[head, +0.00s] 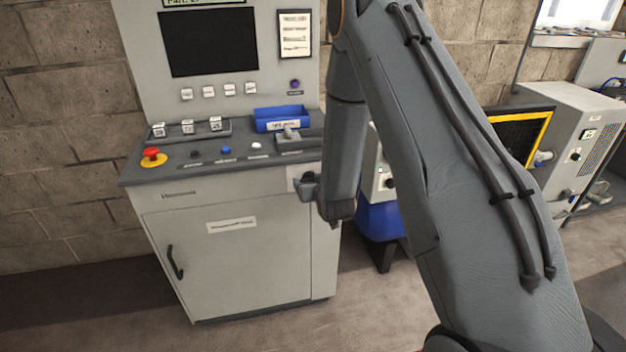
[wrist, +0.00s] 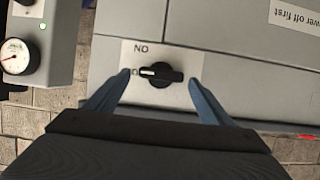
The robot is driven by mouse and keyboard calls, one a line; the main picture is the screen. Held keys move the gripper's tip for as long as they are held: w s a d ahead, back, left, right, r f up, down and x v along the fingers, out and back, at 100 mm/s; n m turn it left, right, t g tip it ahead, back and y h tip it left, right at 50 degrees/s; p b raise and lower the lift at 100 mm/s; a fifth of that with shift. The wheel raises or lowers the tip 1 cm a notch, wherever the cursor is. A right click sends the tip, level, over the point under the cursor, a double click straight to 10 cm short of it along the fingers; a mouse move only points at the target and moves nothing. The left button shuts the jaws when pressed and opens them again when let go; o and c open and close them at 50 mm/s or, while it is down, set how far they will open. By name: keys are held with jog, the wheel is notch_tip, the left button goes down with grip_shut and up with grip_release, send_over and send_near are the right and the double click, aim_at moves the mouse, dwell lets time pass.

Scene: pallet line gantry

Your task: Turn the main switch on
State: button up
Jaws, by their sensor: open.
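The main switch is a black rotary knob (wrist: 160,74) on a white plate (wrist: 178,54) on the grey cabinet front. In the wrist view its grip bar lies sideways, with a white mark at the left end. My gripper (wrist: 158,88) is open, with one blue-grey finger on each side of the knob. Contact cannot be told. In the head view my gripper (head: 307,187) is in front of the cabinet's upper right, hiding the knob.
The console (head: 240,250) has a door handle (head: 174,262) and a red emergency button (head: 151,154). A blue bin (head: 282,118) sits on top. A gauge (wrist: 17,56) is on a grey box at the wrist view's left. Another machine (head: 570,125) stands right of my arm.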

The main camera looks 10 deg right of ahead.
jog(key=shift+w+f, duration=0.15)
jog(key=shift+w, duration=0.1)
jog(key=c, duration=1)
jog(key=shift+c, duration=0.2)
jog(key=shift+d+f+m+t+y+b, duration=0.25)
jog(key=shift+m+t+y+b, duration=0.25)
jog(key=shift+m+y+b, duration=1.25)
jog(key=shift+d+f+m+t+y+b, duration=0.25)
jog(key=shift+m+t+y+b, duration=0.4)
jog(key=shift+m, duration=2.05)
jog(key=shift+d+f+m+t+y+b, duration=0.3)
jog(key=shift+m+y+b, duration=0.9)
jog(key=shift+m, duration=1.05)
